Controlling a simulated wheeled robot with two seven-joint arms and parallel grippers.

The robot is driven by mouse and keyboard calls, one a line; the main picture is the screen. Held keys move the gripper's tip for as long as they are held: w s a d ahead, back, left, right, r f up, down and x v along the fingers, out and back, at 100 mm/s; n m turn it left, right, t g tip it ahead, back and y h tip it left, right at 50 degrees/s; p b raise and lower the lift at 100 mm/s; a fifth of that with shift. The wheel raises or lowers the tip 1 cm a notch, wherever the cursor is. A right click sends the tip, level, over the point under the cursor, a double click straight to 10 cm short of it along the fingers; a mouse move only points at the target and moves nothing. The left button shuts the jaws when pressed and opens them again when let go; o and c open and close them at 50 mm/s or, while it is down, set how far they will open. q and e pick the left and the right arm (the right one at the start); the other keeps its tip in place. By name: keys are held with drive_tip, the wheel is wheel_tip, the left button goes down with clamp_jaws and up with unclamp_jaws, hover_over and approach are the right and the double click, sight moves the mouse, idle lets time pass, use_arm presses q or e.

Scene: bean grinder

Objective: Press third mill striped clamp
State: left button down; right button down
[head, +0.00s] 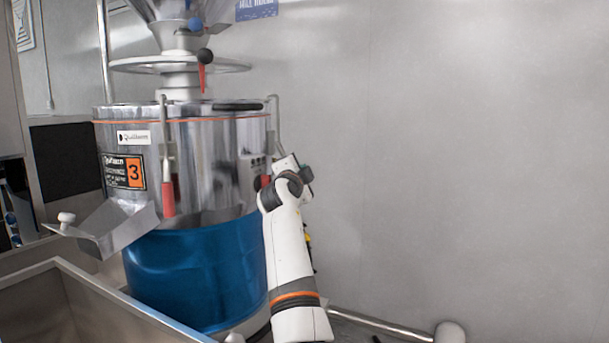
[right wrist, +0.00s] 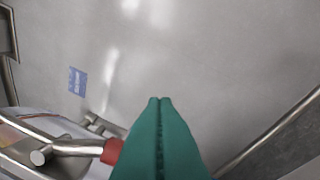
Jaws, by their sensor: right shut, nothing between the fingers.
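The third mill (head: 215,170) is a steel and blue drum with an orange "3" label. A clamp (head: 168,190) with a steel rod and red handle hangs on its front. A second clamp rod (head: 273,125) stands on its right side, its lower end largely hidden by my right arm. A red handle (right wrist: 112,151) on a steel rod (right wrist: 72,148) lies just left of the fingers; contact cannot be told. I see no stripes on either clamp.
A steel chute (head: 115,230) juts from the mill's left front above an open steel bin (head: 60,305). A floor-level pipe (head: 385,322) runs at the lower right. The grey wall (head: 480,150) right of the mill is bare, with free room before it.

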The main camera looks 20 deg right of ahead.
use_arm(q)
drive_tip(key=shift+r, duration=0.25)
use_arm(e)
drive_tip(key=shift+w+f, duration=0.1)
